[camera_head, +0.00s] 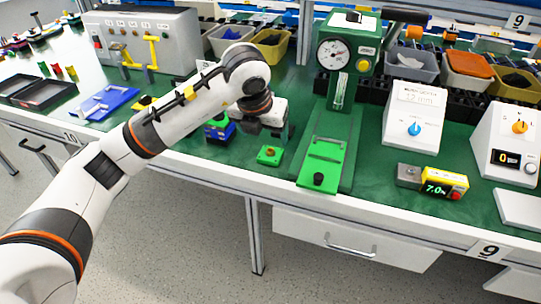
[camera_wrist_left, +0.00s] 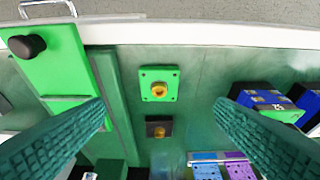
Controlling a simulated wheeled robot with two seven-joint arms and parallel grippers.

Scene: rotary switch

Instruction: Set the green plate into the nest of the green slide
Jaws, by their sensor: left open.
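The green plate (camera_head: 269,155) is a small square with a brass-coloured knob, lying flat on the green mat; it also shows in the left wrist view (camera_wrist_left: 147,93). The green slide (camera_head: 316,168), with a black knob at its front end, lies to its right under the green press; in the left wrist view the slide (camera_wrist_left: 56,62) is at the left. The nest is partly visible as a framed area on the slide. My left gripper (camera_head: 265,130) is open and empty above the mat; in the wrist view its fingers (camera_wrist_left: 160,106) are spread to either side of the plate, apart from it.
A dark square piece (camera_wrist_left: 159,127) with a brass knob lies beside the plate. A blue block (camera_head: 219,130) with green stands left of my gripper. The green press (camera_head: 340,60) with its dial rises behind the slide. A yellow display box (camera_head: 443,184) sits to the right.

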